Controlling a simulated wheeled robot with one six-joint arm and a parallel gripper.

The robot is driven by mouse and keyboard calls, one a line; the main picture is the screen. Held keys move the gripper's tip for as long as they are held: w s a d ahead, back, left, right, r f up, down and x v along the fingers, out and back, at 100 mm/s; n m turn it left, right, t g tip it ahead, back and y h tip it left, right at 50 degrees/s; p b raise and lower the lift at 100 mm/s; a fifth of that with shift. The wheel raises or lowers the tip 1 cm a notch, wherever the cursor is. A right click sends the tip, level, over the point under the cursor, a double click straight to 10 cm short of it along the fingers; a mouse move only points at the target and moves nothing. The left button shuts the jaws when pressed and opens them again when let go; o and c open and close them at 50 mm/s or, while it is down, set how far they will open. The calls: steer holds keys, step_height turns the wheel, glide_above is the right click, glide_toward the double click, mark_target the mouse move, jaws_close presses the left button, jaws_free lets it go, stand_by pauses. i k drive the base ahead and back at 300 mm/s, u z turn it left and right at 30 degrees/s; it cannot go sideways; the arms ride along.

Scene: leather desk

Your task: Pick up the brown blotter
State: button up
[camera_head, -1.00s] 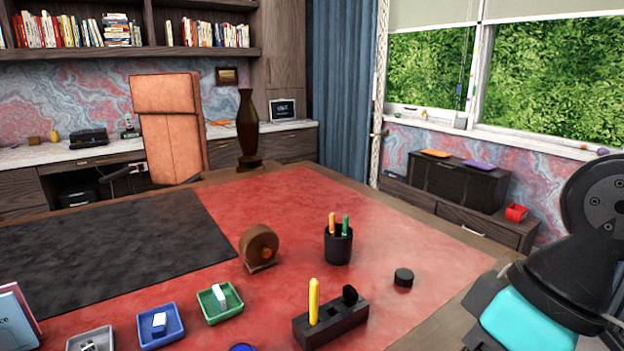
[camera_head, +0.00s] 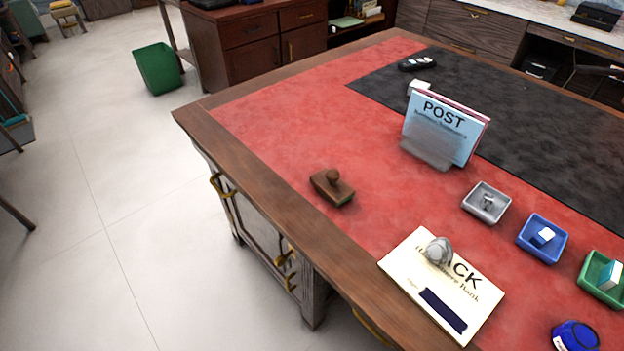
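The brown blotter (camera_head: 332,187) is a small dark-brown wooden rocker with a round knob on top. It stands on the red leather of the desk (camera_head: 280,130), close to the wooden edge at the left. Nothing touches it, and its knob points up. My gripper is not in view.
Right of the blotter are a letter holder marked POST (camera_head: 437,135), a grey tray (camera_head: 486,203), a blue tray (camera_head: 543,238) and a green tray (camera_head: 603,278). Nearer lie papers (camera_head: 455,300) under a grey stone (camera_head: 438,251). Open floor (camera_head: 110,200) lies left.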

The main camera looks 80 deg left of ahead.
mark_target(328, 181)
steer(key=u, duration=2.15)
